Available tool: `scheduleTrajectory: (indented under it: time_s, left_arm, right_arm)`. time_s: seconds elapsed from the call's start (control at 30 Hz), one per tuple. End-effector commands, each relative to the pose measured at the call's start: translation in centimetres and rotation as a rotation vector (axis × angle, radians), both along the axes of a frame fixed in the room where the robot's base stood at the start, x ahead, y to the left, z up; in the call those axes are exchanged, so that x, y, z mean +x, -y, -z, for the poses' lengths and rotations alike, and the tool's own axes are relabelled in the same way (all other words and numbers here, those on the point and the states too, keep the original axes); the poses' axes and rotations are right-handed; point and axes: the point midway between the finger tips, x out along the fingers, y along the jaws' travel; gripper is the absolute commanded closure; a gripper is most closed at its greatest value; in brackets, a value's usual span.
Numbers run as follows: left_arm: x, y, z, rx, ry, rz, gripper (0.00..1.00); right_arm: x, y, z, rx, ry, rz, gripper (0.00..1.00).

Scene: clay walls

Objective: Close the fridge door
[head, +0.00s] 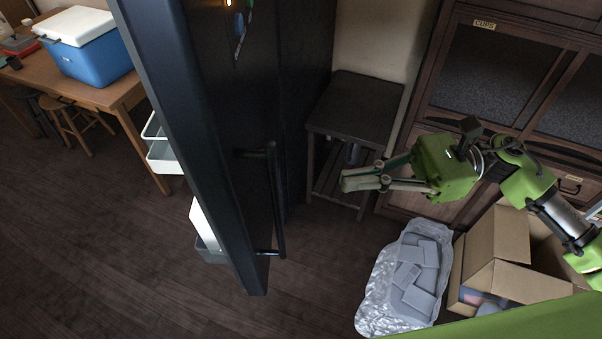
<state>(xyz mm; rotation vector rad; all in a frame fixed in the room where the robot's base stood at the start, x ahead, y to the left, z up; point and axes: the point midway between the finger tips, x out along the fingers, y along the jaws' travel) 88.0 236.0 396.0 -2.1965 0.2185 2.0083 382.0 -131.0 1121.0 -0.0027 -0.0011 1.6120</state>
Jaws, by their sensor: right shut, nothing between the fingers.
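The dark fridge door (225,130) stands open in the head view, with its edge toward me and white shelf bins (165,157) showing on its inner side at the left. A long dark vertical handle (276,200) is on its outer face, to the right of the edge. My right gripper (345,180) is green with pale fingers. It is shut and empty, to the right of the handle and apart from the door, and points left. My left gripper is not in view.
A small dark side table (358,105) stands behind my right gripper. An open cardboard box (505,255) and a silvery bag of grey blocks (405,280) lie at lower right. A wooden table (110,92) with a blue cooler (85,45) is at left. Floor left of the door is clear.

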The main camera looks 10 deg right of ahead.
Motion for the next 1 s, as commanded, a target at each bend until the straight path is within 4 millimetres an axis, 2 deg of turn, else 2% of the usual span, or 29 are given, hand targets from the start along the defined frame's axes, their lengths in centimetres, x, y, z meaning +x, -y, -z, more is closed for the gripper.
scheduleTrajectory:
  time_s: [0.03, 0.2, 0.4, 0.6, 1.0]
  left_arm:
    - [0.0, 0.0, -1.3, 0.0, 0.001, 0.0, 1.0]
    - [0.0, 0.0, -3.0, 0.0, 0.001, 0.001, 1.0]
    - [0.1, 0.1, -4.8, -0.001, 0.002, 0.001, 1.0]
    - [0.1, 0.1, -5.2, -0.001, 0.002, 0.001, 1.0]
    - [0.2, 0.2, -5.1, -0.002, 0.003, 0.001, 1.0]
  right_arm:
    - [0.0, -1.2, -0.8, 0.005, 0.001, -0.002, 1.0]
    - [-0.2, -4.8, -0.7, 0.005, -0.001, -0.001, 1.0]
    - [-0.2, -7.6, -0.5, 0.004, -0.002, 0.001, 1.0]
    - [-0.2, -8.7, -0.1, 0.002, -0.002, 0.003, 1.0]
    - [-0.2, -8.8, 0.0, 0.001, -0.003, 0.004, 1.0]
